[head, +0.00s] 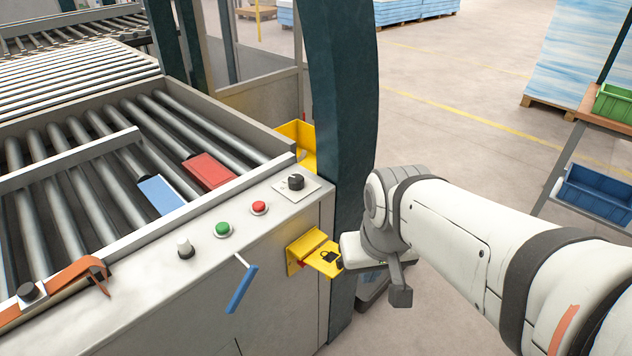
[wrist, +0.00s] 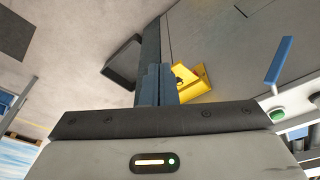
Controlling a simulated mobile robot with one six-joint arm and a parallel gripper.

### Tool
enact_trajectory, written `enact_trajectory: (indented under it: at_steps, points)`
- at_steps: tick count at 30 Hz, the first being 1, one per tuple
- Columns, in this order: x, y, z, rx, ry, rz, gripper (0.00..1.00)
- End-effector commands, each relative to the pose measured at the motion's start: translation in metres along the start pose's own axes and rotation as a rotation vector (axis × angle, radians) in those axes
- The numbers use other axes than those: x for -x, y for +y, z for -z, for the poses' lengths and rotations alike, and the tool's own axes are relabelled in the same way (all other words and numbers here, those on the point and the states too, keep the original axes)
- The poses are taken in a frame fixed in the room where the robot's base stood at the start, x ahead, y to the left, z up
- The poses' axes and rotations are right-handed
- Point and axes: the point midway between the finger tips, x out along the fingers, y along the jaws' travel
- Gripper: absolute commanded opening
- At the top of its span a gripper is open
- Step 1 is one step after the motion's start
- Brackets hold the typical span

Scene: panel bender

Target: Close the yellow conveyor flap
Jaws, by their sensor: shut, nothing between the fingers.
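A yellow hinged piece (head: 312,252) is on the front panel of the conveyor, below the buttons. One leaf lies against the panel and the other sticks outward with a dark padlock mark on it. It also shows in the wrist view (wrist: 195,82), just right of my fingers. My gripper (head: 342,264) is at the outer edge of this leaf; I cannot tell whether they touch. In the wrist view my gripper's fingers (wrist: 158,84) are together with nothing between them, and they partly cover the yellow piece.
A dark green post (head: 342,120) stands close behind my gripper. A blue-handled lever (head: 241,288) hangs left of the yellow piece. Red (head: 259,207) and green (head: 222,229) buttons are above. Another yellow part (head: 297,140) is behind the conveyor edge.

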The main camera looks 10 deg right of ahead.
Motion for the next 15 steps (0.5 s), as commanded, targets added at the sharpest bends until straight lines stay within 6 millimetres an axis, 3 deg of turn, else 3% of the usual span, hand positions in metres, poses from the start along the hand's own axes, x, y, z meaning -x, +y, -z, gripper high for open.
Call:
enact_trajectory:
  at_steps: [4,7,15]
  points:
    - [0.003,0.000,0.005,-0.019,-0.011,-0.001,0.00]
    - [0.009,-0.007,0.020,-0.079,-0.046,-0.007,0.00]
    - [0.021,-0.016,0.101,-0.466,-0.221,-0.117,0.00]
